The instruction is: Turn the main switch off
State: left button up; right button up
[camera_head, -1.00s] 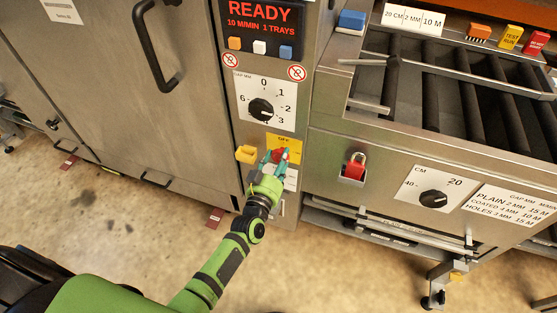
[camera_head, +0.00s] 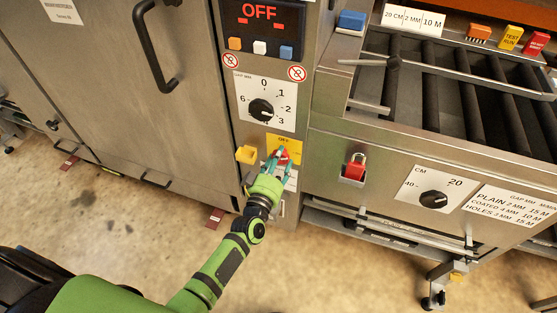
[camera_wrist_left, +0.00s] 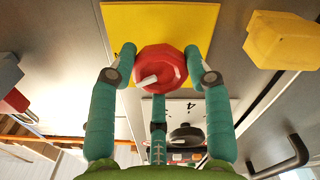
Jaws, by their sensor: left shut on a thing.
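The main switch is a red knob (camera_wrist_left: 162,68) on a yellow plate (camera_wrist_left: 160,22). In the head view the red knob (camera_head: 283,155) sits below the gap dial, on its yellow plate (camera_head: 285,145) marked OFF. My left gripper (camera_wrist_left: 162,72) is shut on the red knob, with teal fingers at both of its sides. The left gripper (camera_head: 281,160) partly hides the knob in the head view. The display (camera_head: 262,14) above reads OFF. My right gripper is in neither view.
The gap dial (camera_head: 262,108) is above the switch. A yellow block (camera_head: 246,154) sticks out just left of it. A red padlock (camera_head: 355,166) hangs in a holder to the right. A conveyor with dark rollers (camera_head: 430,95) stands at the right.

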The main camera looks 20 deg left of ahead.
pick_arm(q)
jog(key=n, duration=0.3)
jog(key=shift+s+d+f+n, duration=0.1)
jog(key=shift+d+f+n, duration=0.1)
jog(key=shift+f+n, duration=0.2)
jog(key=shift+n+b, duration=0.35)
jog(key=shift+n, duration=0.55)
jog(key=n, duration=0.2)
jog(key=shift+d+n, duration=0.1)
jog(key=shift+n, duration=0.2)
jog(key=n+b, duration=0.1)
jog(key=n, duration=0.2)
jog(key=shift+r, duration=0.1)
jog(key=shift+n, duration=0.6)
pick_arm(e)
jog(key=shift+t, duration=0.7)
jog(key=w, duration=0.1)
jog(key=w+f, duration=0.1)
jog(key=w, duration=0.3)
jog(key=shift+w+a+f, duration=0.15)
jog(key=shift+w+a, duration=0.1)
pick_arm(q)
jog(key=shift+r, duration=0.1)
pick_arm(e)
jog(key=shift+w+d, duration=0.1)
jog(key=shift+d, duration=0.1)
